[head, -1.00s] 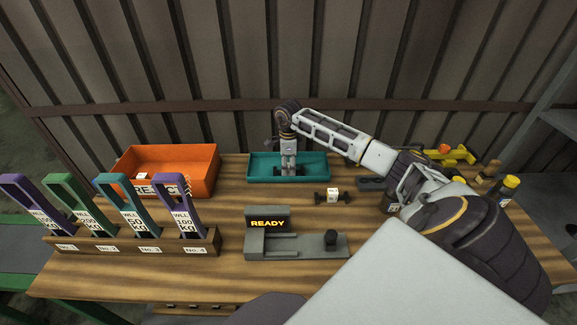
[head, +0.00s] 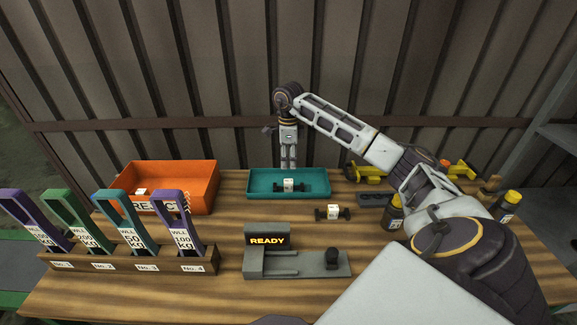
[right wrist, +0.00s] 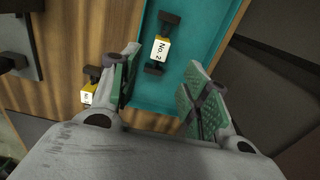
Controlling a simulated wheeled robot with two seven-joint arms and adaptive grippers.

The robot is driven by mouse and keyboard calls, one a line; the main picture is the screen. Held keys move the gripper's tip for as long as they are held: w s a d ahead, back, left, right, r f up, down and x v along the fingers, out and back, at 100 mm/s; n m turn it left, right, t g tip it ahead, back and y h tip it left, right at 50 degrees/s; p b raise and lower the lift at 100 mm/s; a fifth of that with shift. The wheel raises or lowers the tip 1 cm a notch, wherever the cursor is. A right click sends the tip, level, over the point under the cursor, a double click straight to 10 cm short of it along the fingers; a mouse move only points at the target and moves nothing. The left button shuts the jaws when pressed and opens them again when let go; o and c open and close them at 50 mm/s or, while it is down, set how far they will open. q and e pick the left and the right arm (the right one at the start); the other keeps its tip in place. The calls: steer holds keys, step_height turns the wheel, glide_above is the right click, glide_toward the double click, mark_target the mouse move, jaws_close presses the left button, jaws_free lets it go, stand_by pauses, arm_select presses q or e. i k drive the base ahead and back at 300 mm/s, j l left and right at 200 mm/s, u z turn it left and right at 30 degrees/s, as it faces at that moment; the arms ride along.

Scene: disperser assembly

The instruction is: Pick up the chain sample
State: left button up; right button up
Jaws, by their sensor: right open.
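A chain sample, a dark bar with knobbed ends and a pale tag, lies in the teal tray (head: 258,185); I call it the tray sample (head: 289,185). My right gripper (head: 289,166) is open and empty above the tray, fingers pointing down. In the right wrist view the sample lies ahead of the gap between its fingertips (right wrist: 163,75), apart from them. A second sample (head: 333,213) lies on the table just right of the tray's front. My left gripper is not in view.
An orange reject bin (head: 190,180) stands left of the tray with a small tagged piece (head: 142,191) inside. A rack (head: 130,262) of coloured WLL tags is at front left. A grey "READY" fixture (head: 296,264) stands front centre. Bottles (head: 393,215) stand on the right.

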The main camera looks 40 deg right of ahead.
mark_target(333, 213)
steer(key=z, duration=1.8)
